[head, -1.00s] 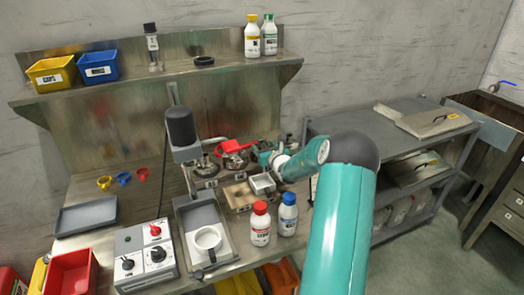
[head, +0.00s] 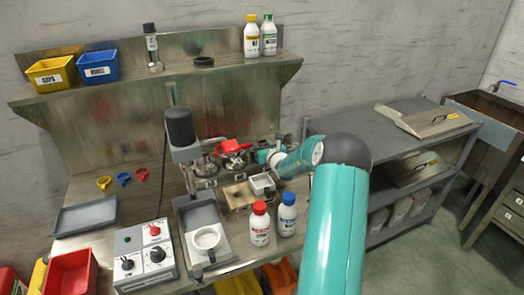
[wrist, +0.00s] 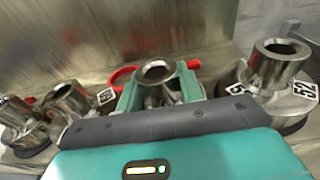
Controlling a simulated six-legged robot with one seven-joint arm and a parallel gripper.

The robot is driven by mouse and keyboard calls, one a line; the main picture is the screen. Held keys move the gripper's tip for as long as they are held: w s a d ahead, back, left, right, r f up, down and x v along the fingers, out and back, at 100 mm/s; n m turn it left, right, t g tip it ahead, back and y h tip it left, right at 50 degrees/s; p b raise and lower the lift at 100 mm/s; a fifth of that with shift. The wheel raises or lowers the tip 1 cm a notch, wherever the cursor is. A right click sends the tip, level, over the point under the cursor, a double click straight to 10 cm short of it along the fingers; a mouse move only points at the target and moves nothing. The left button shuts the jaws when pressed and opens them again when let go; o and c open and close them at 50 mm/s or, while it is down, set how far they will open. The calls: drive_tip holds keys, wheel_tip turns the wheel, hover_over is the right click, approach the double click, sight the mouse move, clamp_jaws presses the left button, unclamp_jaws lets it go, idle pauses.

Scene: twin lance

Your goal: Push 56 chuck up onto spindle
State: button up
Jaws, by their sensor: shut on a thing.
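In the wrist view my gripper (wrist: 160,88) has its two green fingers closed around a metal chuck with a round open top (wrist: 155,72). No number on this chuck is readable, so I cannot tell if it is the 56 chuck. In the head view my gripper (head: 267,156) is low over the back right of the bench, beside a red part (head: 232,147). A grey motor head with a dark cap (head: 180,127) stands on a post to the left. I cannot make out the spindle or the chuck's lower end.
A chuck labelled 52 (wrist: 275,68) stands right of my gripper; other metal chucks (wrist: 68,101) stand left. A shelf (head: 130,84) runs above.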

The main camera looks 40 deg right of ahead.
drive_tip(key=shift+r, duration=1.55)
